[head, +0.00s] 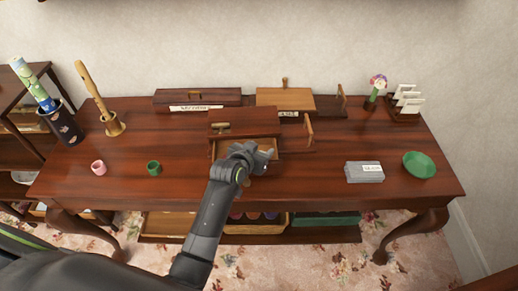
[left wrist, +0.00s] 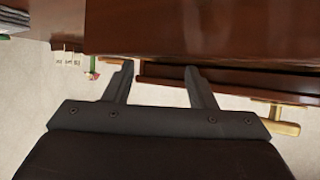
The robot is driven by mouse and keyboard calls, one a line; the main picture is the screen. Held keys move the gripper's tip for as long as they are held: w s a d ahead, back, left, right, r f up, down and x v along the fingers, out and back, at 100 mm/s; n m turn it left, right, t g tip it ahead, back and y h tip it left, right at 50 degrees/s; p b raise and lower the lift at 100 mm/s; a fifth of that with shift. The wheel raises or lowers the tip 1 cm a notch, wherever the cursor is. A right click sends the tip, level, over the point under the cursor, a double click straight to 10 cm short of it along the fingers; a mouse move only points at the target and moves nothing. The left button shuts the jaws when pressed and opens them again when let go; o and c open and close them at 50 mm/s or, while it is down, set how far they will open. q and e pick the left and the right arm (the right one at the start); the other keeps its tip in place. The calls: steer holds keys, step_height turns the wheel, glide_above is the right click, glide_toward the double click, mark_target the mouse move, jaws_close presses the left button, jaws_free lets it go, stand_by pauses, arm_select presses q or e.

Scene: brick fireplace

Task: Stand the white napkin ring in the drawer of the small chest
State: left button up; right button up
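The small chest (head: 243,116) stands at the middle of the table, dark red wood. A drawer with a pale interior (head: 222,150) is pulled out at its front. My left gripper (head: 266,158) is at the right part of this drawer and hides much of it. In the left wrist view its two fingers (left wrist: 158,72) are apart with nothing seen between them, close to dark wood. I cannot make out a white napkin ring in either view. My right gripper is not in view.
A pink cup-like ring (head: 98,167) and a green one (head: 153,168) stand on the table (head: 300,184) at left. A grey box (head: 362,174) and green dish (head: 419,165) are at right. Long boxes (head: 197,98) stand behind the chest. The front middle is clear.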

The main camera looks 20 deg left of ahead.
arm_select(q)
steer(key=shift+o, duration=0.6)
steer(key=shift+r, duration=0.35)
steer(key=v, duration=1.2)
steer(key=shift+r, duration=0.25)
